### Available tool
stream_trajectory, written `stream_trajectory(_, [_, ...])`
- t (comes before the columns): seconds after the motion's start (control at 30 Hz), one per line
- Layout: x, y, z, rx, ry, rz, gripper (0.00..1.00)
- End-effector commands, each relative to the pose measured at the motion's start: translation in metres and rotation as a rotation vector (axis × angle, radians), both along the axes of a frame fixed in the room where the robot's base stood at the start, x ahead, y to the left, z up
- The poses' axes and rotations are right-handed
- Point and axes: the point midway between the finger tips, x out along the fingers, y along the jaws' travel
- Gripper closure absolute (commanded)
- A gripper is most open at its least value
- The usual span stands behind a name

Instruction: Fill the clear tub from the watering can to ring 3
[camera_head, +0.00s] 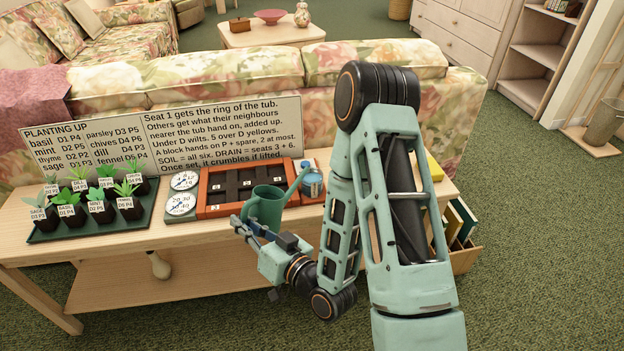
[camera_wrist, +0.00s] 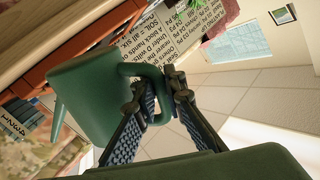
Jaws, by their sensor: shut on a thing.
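The green watering can (camera_head: 264,209) is in front of the planter, its spout reaching up and right toward the clear tub (camera_head: 312,185). The tub stands at the right end of the planter and shows blue inside; its ring marks are too small to read. My gripper (camera_head: 250,227) is shut on the can's handle. In the wrist view the can (camera_wrist: 92,98) fills the left, and my gripper (camera_wrist: 157,84) closes around its looped handle. The can looks about upright in the head view. I cannot tell whether any water is leaving the spout.
A wooden planter with dark slots (camera_head: 213,187) sits behind the can. Two dials (camera_head: 181,204) stand left of it, and a green tray (camera_head: 78,232) holds several labelled seedlings. A text board (camera_head: 220,130) stands behind. Books in a box (camera_head: 461,225) are at the right.

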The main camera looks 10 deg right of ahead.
Motion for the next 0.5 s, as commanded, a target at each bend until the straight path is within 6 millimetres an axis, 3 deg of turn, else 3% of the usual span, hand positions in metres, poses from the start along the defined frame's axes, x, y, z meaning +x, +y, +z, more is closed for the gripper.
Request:
stream_trajectory(0.03, [-0.005,0.006,-0.02,-0.023,-0.022,0.005,1.0])
stream_trajectory(0.23, [-0.018,0.019,-0.058,-0.218,-0.221,0.003,1.0])
stream_trajectory(0.5, [-0.018,0.019,-0.054,-0.281,-0.283,0.0,1.0])
